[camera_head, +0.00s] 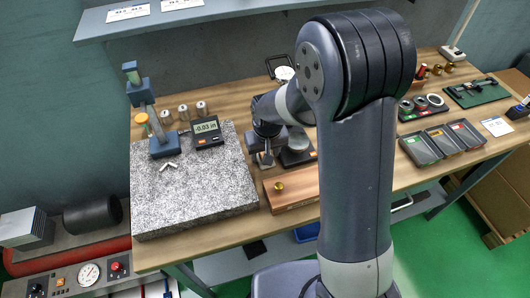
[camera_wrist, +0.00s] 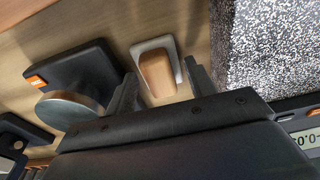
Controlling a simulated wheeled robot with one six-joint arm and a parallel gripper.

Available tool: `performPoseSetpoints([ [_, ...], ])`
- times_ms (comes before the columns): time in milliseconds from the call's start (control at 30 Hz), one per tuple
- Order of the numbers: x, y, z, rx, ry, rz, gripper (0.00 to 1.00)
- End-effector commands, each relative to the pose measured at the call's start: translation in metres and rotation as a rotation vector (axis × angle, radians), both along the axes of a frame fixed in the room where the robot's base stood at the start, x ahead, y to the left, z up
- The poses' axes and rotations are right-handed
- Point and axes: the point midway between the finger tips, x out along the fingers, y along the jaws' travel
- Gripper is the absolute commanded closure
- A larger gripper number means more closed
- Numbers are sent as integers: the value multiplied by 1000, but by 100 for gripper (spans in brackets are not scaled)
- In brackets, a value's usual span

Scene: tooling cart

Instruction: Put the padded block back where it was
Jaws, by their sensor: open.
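The padded block (camera_wrist: 157,72) shows in the wrist view as a tan, rounded block with a pale grey piece around its far end and right side. It is on the wooden bench top, left of the speckled granite plate (camera_wrist: 275,45). My gripper (camera_wrist: 160,84) is open, with one finger on each side of the block. I cannot tell whether either finger touches it. In the head view my gripper (camera_head: 265,148) is low over the bench, just right of the granite plate (camera_head: 190,200), and my arm hides part of that area.
A black device with an orange label (camera_wrist: 85,68) and a metal disc (camera_wrist: 68,108) stand close left of my gripper in the wrist view. In the head view, a wooden board with a brass knob (camera_head: 290,190) lies in front, and a digital readout (camera_head: 207,131) sits on the granite.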

Motion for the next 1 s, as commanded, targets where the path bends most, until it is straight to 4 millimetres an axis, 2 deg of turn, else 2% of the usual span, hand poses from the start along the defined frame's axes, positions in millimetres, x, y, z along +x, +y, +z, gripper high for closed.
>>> performPoseSetpoints([
  [400, -10, -3, 77, 2, -8, 0, 48],
  [600, -15, -4, 106, 1, -5, 0, 48],
  [733, -16, -4, 114, 1, -3, 0, 48],
  [1000, -17, -5, 116, 1, -2, 0, 48],
])
